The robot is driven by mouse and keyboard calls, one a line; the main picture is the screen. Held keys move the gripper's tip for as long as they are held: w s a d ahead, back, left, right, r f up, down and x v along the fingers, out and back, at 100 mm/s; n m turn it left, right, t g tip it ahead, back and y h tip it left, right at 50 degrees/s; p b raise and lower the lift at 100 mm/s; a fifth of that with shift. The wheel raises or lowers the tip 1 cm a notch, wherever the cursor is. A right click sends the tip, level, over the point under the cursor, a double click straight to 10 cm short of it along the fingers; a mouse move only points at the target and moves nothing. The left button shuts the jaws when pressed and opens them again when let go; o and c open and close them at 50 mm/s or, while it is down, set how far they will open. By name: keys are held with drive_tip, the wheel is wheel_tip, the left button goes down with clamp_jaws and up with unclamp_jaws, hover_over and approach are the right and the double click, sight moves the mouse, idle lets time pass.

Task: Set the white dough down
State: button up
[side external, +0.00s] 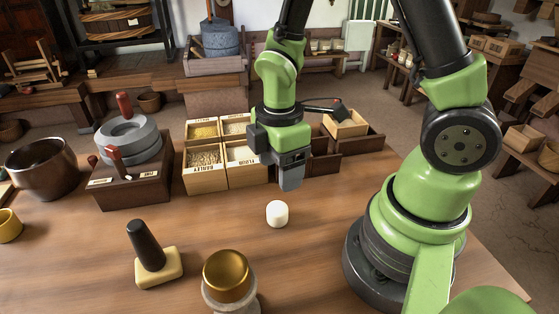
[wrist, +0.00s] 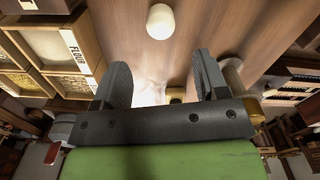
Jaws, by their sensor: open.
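The white dough (side external: 277,213) is a small pale cylinder standing upright on the wooden table, near the middle of the side external view. In the wrist view, the white dough (wrist: 160,21) shows at the top centre, beyond the fingertips and apart from them. My gripper (side external: 290,184) points down above the table, a little behind and above the dough. In the wrist view, the two fingers of my gripper (wrist: 161,62) are spread apart with nothing held between them.
Grain boxes (side external: 206,181) and dark wooden trays (side external: 322,160) stand behind the dough. A stone quern (side external: 128,140) is at left. A black-handled stamp (side external: 158,267) and a gold-domed object (side external: 228,276) stand in front. Bare table surrounds the dough.

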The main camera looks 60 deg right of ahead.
drive_tip(key=s+r+m+t+y, duration=0.1)
drive_tip(key=s+r+m+t, duration=0.2)
drive_tip(key=r+m, duration=0.5)
drive_tip(key=s+a+r+m+t+y, duration=0.1)
drive_tip(key=s+r+m+t, duration=0.3)
drive_tip(key=r+m, duration=0.4)
wheel_tip(320, 180, up, 3)
drive_tip(key=shift+s+a+r, duration=0.15)
drive_tip(key=shift+s+r, duration=0.05)
drive_tip(key=shift+s, duration=0.2)
